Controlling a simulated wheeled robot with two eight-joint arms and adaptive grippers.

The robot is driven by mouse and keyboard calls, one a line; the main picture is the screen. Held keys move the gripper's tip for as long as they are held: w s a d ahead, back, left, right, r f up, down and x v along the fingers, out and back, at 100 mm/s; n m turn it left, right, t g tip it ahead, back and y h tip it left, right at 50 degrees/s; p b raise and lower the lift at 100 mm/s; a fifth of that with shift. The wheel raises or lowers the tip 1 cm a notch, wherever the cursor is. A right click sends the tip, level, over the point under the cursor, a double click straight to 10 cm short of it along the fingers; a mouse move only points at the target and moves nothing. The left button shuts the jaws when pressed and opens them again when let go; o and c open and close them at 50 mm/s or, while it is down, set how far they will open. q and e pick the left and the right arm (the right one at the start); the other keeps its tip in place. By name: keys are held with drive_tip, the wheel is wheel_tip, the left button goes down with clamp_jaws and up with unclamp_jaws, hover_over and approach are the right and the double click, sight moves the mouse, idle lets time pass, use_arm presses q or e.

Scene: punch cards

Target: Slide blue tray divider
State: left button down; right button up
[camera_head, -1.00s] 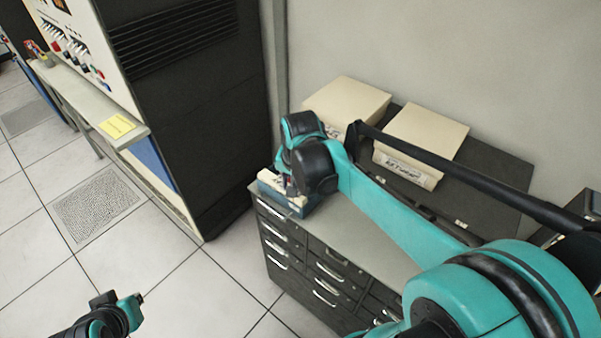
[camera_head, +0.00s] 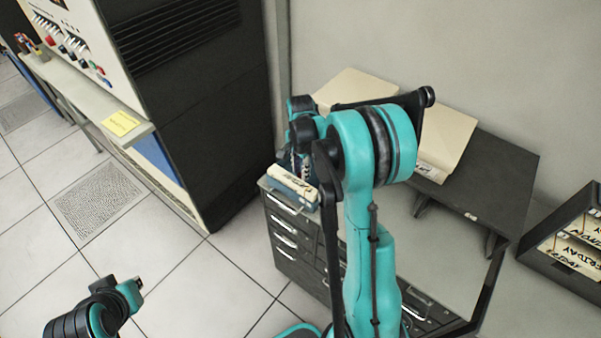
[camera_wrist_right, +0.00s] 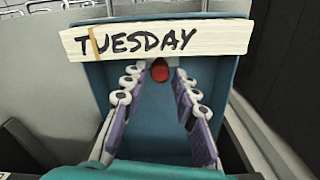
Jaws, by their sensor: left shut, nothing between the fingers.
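The blue tray (camera_wrist_right: 224,75) sits at the near left corner of the drawer cabinet, and a card block (camera_wrist_right: 155,39) marked TUESDAY lies across its end. A red knob (camera_wrist_right: 160,71) shows inside the tray, seemingly on its divider. My right gripper (camera_wrist_right: 160,88) points down into the tray, its fingers apart on either side of the knob, with a gap visible. In the head view my right arm hides most of the tray, and the card block (camera_head: 293,184) shows beside it. My left gripper (camera_head: 134,290) is shut and empty, low over the floor at the left.
A dark rack of labelled card blocks (camera_head: 575,245) stands at right. A tall dark computer cabinet (camera_head: 195,110) is at left. The tiled floor between is clear.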

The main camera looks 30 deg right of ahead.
drive_tip(key=shift+f, duration=0.5)
clamp_jaws()
drive_tip(key=shift+w+d+b, duration=0.1)
drive_tip(key=shift+w+d, duration=0.2)
drive_tip(key=shift+d, duration=0.4)
drive_tip(key=shift+w+d+b, duration=0.1)
drive_tip(key=shift+w+d, duration=0.2)
drive_tip(key=shift+d, duration=0.45)
drive_tip(key=shift+w+d+b, duration=0.1)
drive_tip(key=shift+w+d, duration=0.2)
drive_tip(key=shift+d, duration=0.4)
unclamp_jaws()
drive_tip(key=shift+r, duration=0.1)
wheel_tip(320, 180, up, 12)
